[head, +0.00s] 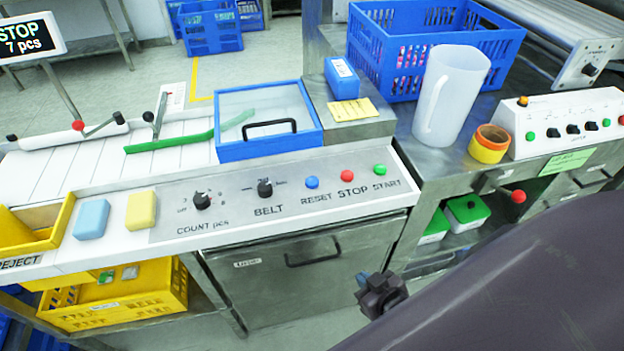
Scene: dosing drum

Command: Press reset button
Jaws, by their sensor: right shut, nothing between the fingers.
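The blue reset button (312,182) sits on the grey control panel (232,212), above the printed word RESET. The red STOP button (347,176) and the green START button (380,170) are to its right. My right gripper (370,290) is shut and empty. It shows in front of the steel cabinet, below and to the right of the reset button in the picture, and apart from the panel. My left gripper is not in view.
Left of the buttons are the BELT knob (265,188) and the COUNT knob (201,200). Behind stands a blue-framed clear lid (268,146) with a black handle. A white jug (450,92) and tape rolls (489,144) stand at right. The space above the buttons is clear.

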